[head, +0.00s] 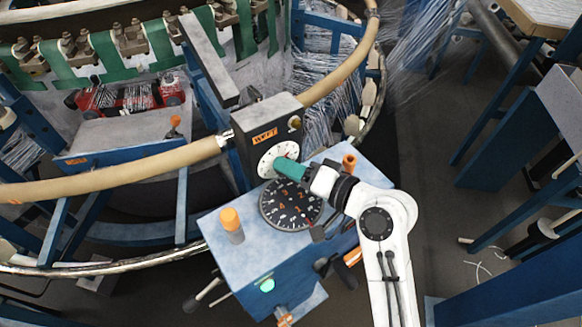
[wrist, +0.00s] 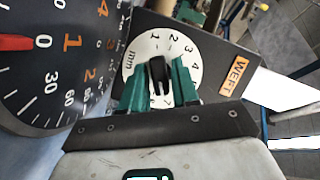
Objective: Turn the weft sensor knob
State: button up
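The weft sensor is a dark box (head: 262,133) with an orange WEFT label, which also shows in the wrist view (wrist: 235,76). Its white numbered dial (head: 278,158) faces me. In the wrist view the black knob (wrist: 159,72) sits at the middle of the white dial (wrist: 160,45), its narrow end toward the upper numbers. My gripper (wrist: 160,85) has its two green fingers on either side of the knob, close against it. In the head view the gripper (head: 285,166) covers part of the dial, and the knob is hidden.
A large black gauge (head: 291,204) lies just below the sensor on the blue console (head: 240,262). An orange-capped post (head: 231,222) and a green button (head: 267,285) are on the console. A tan curved rail (head: 110,178) runs to the sensor box.

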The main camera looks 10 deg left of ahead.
grip_shut()
jog(key=shift+n, duration=0.3)
jog(key=shift+r+n+h, duration=0.1)
jog(key=shift+n+h, duration=0.3)
jog(key=shift+s+n+t+h+p, duration=0.1)
jog(key=shift+n+t+h+p, duration=0.55)
jog(key=shift+n, duration=0.65)
jog(key=shift+o, duration=1.5)
grip_release()
